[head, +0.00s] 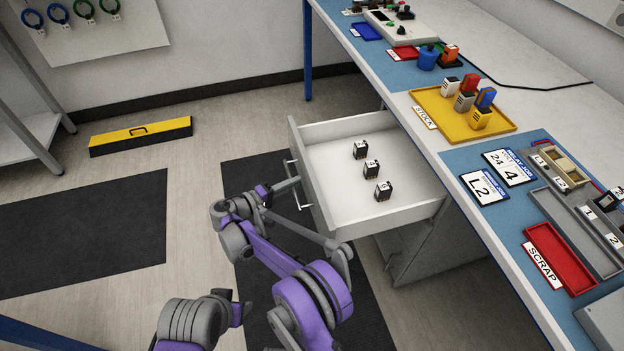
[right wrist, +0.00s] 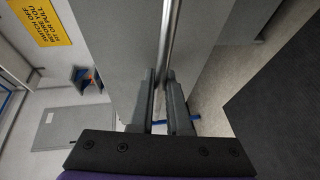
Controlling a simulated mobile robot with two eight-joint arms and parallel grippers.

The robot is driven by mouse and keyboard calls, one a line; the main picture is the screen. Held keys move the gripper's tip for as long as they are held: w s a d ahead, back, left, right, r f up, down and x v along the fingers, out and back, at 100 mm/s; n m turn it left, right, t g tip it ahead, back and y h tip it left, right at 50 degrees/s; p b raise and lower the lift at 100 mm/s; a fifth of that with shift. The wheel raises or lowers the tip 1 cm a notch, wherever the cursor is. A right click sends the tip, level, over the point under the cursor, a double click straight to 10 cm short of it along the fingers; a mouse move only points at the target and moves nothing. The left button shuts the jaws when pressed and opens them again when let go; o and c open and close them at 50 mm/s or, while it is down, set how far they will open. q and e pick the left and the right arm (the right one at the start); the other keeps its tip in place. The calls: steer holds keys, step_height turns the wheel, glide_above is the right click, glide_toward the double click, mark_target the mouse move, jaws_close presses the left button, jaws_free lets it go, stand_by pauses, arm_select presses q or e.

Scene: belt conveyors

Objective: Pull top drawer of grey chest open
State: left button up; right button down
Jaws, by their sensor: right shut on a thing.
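The grey chest (head: 440,245) stands under the workbench. Its top drawer (head: 335,145) is pulled well out, with its pale inside showing. Several small black-and-white parts, three in a row (head: 371,168), stand upright in it. My right gripper (head: 291,184) is at the drawer's front and shut on the bar handle (head: 303,196). In the right wrist view the metal handle (right wrist: 172,30) runs between the two fingers (right wrist: 162,80). My left gripper does not show.
The workbench (head: 460,110) overhangs the chest on the right, carrying a yellow stock tray (head: 505,124) and a red scrap tray (head: 570,270). Dark mats (head: 90,230) lie on the floor. A yellow-topped box (head: 140,135) lies by the back wall.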

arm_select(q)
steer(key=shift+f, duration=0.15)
arm_select(e)
steer(key=shift+s+a, duration=0.25)
steer(key=shift+a, duration=0.5)
steer(key=shift+s+a, duration=0.25)
steer(key=shift+a, duration=0.45)
steer(key=c, duration=0.9)
jaws_free()
